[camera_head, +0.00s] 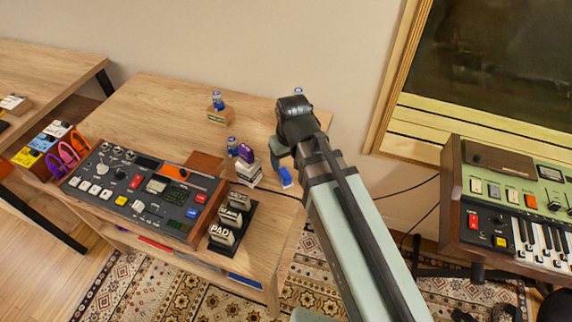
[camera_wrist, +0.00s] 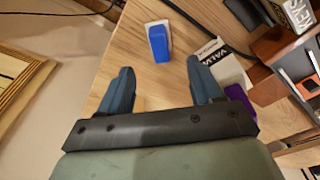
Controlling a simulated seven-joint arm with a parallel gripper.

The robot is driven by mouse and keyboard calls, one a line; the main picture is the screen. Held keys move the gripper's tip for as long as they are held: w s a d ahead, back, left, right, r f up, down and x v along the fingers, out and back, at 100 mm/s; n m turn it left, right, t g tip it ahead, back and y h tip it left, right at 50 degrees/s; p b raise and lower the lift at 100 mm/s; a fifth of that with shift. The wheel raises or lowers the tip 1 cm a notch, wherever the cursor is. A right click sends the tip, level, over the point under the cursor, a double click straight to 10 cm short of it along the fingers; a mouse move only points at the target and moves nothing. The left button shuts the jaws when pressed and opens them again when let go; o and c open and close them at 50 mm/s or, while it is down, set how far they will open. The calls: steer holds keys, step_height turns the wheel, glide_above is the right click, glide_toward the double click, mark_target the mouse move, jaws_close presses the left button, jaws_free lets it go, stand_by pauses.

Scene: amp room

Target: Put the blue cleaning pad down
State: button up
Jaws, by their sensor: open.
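The blue cleaning pad (camera_head: 286,177) rests on the wooden table near its right edge, just below my gripper (camera_head: 281,155) in the head view. In the wrist view the blue pad (camera_wrist: 159,44) has a white part along one side and lies on the wood. It is just beyond the two fingertips of my gripper (camera_wrist: 160,68), roughly centred between them. The fingers are spread apart with nothing between them. My arm hides part of the table behind it in the head view.
A white box with a purple item (camera_head: 246,153) stands close left of the pad. Small blue-topped items (camera_head: 218,102) stand at the back. Free wood lies at back left.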

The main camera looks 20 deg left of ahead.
steer(key=shift+s+d+r, duration=0.1)
steer(key=shift+r, duration=0.8)
steer(key=shift+s+d+r, duration=0.1)
steer(key=shift+r, duration=0.8)
steer(key=w+d+f+m, duration=0.2)
steer(key=w+d+f, duration=0.2)
steer(key=d+f, duration=0.4)
steer(key=w+d+f+m, duration=0.3)
steer(key=d+f, duration=0.3)
steer(key=d, duration=0.4)
steer(key=s+d+f+m+g+h, duration=0.1)
steer(key=d+f+m, duration=0.1)
steer(key=d+f, duration=0.55)
steer(key=s+d+f+m, duration=0.15)
steer(key=d+f, duration=0.35)
steer(key=d, duration=0.6)
steer(key=s+f+g, duration=0.3)
steer(key=s+f, duration=0.7)
steer(key=s, duration=0.4)
steer(key=s+f+g, duration=0.3)
steer(key=s+f, duration=0.7)
steer(key=s, duration=0.4)
steer(key=shift+s+a+g, duration=0.3)
steer(key=shift+a+g, duration=0.05)
steer(key=shift+g, duration=0.05)
steer(key=shift+m, duration=0.25)
